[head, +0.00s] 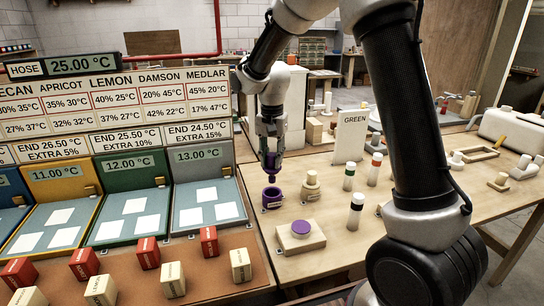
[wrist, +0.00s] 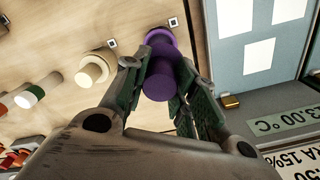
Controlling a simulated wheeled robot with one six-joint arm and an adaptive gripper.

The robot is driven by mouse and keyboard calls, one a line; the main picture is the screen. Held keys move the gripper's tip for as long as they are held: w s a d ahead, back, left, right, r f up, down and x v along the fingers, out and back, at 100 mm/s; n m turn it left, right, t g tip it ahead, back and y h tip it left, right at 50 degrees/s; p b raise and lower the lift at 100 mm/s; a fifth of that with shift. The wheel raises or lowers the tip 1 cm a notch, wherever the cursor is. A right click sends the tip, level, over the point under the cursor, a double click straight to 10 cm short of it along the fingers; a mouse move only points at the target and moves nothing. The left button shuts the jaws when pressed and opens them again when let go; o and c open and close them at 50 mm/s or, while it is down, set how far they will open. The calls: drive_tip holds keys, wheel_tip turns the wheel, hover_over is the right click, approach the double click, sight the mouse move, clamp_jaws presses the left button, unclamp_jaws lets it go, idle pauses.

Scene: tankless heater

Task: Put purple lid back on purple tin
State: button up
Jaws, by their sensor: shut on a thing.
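My gripper (head: 271,152) is closed on a purple lid (head: 271,163) and holds it up. The purple tin (head: 271,198) stands open-topped on the wooden table, directly below the lid in the head view, with a visible gap between them. In the wrist view, my gripper (wrist: 165,85) has its fingers on both sides of the purple piece (wrist: 160,80). A wider purple round shape (wrist: 155,42) shows beyond it; I cannot tell there whether that is lid or tin.
A cream tin (head: 311,186) stands just right of the purple tin. A wooden block with a purple disc (head: 301,230) lies nearer. Several banded cylinders (head: 349,176) and a GREEN sign (head: 352,136) stand to the right. The coloured panels (head: 207,200) are to the left.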

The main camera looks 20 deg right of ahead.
sight(272, 181)
drive_tip(key=shift+f, duration=0.1)
idle(0.5)
drive_tip(key=shift+f, duration=1.55)
drive_tip(key=shift+f, duration=2.85)
idle(1.5)
drive_tip(key=o, duration=1.1)
drive_tip(key=shift+r, duration=0.1)
wheel_tip(272, 181, up, 12)
drive_tip(key=shift+f, duration=0.1)
